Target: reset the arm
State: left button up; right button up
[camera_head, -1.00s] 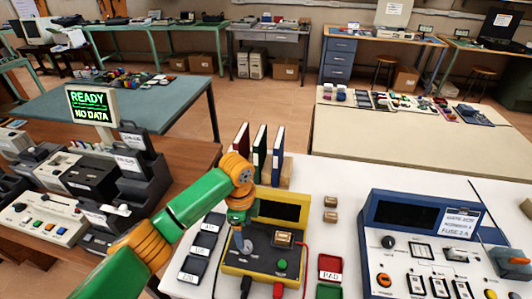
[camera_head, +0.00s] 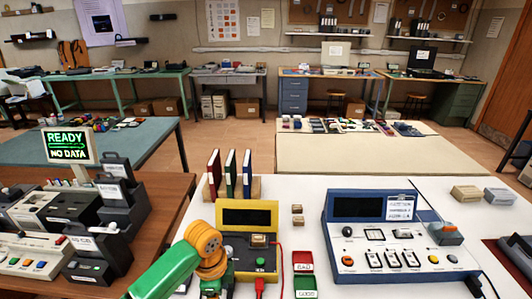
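My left arm (camera_head: 207,250), green with orange joints, comes in from the bottom left. Its wrist is bent downward at the left side of the yellow tester (camera_head: 272,217), covering part of it. My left gripper is low at the bottom edge of the head view, mostly hidden by the wrist and cut off, so its fingers cannot be made out. My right arm and gripper are not in view. The yellow tester has a dark screen, a small tan block (camera_head: 259,240) on its panel and a green button.
A red BAD tray (camera_head: 303,262) and a green GOOD tray (camera_head: 305,287) lie right of the tester. Two small tan blocks (camera_head: 297,209) lie behind them. A blue instrument (camera_head: 344,208) stands further right. Binders (camera_head: 231,172) stand behind. A READY display (camera_head: 67,145) stands at left.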

pick_arm(q)
jog(key=s+d+f+n+t+h, duration=0.2)
jog(key=s+d+f+n, duration=0.3)
jog(key=s, duration=0.4)
jog(key=s+a+n+t+y, duration=0.1)
jog(key=s+a+n+y, duration=0.1)
jog(key=s+a+n, duration=0.85)
notch_tip(320, 180, down, 14)
jog(key=s+a+f+g, duration=0.2)
jog(key=s+a+f, duration=0.1)
jog(key=s+f, duration=0.9)
jog(key=shift+f+y+b, duration=0.3)
jog(key=shift+f, duration=0.25)
jog(key=shift+s, duration=0.15)
